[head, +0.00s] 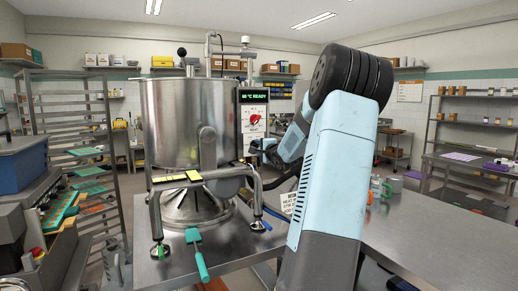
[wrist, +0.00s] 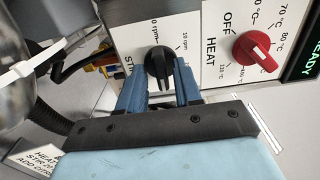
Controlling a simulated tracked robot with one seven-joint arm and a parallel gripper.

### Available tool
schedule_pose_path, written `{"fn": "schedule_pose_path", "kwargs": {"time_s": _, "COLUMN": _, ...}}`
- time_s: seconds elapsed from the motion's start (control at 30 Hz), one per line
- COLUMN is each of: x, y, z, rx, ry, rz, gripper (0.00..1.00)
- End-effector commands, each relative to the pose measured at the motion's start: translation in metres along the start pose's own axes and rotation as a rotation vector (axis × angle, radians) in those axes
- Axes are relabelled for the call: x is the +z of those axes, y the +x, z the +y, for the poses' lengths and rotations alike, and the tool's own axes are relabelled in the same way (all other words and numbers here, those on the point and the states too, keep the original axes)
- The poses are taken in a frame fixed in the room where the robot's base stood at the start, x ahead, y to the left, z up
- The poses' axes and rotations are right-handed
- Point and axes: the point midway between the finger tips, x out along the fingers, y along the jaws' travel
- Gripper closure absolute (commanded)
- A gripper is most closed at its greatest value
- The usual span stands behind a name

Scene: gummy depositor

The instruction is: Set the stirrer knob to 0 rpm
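The black stirrer knob (wrist: 158,62) is on the white STIR panel in the wrist view. Printed marks beside it include "10 rpm"; another rpm label is partly cut off. I cannot read its exact setting. My gripper (wrist: 160,84) has its two blue fingers on either side of the knob, close to its edges. Whether they press on it is not clear. In the head view my gripper (head: 262,146) is at the control panel (head: 253,112) on the right of the steel kettle, and the stirrer knob is hidden there.
A red HEAT knob (wrist: 257,50) is right of the stirrer knob in the wrist view. The steel kettle (head: 182,125) stands on the steel table (head: 440,245). A teal spatula (head: 198,255) lies in front.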

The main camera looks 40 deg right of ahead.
Motion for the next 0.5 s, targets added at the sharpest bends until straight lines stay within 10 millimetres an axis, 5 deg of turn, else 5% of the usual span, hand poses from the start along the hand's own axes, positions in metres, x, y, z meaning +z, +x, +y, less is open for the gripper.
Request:
{"fn": "schedule_pose_path", "kwargs": {"time_s": 0.33, "x": 0.0002, "y": -0.0001, "z": 0.0003, "rx": 0.0, "ry": 0.0, "rz": 0.0, "gripper": 1.0}}
{"fn": "schedule_pose_path", "kwargs": {"time_s": 0.5, "x": 0.0003, "y": -0.0002, "z": 0.0008, "rx": 0.001, "ry": 0.001, "rz": 0.0, "gripper": 1.0}}
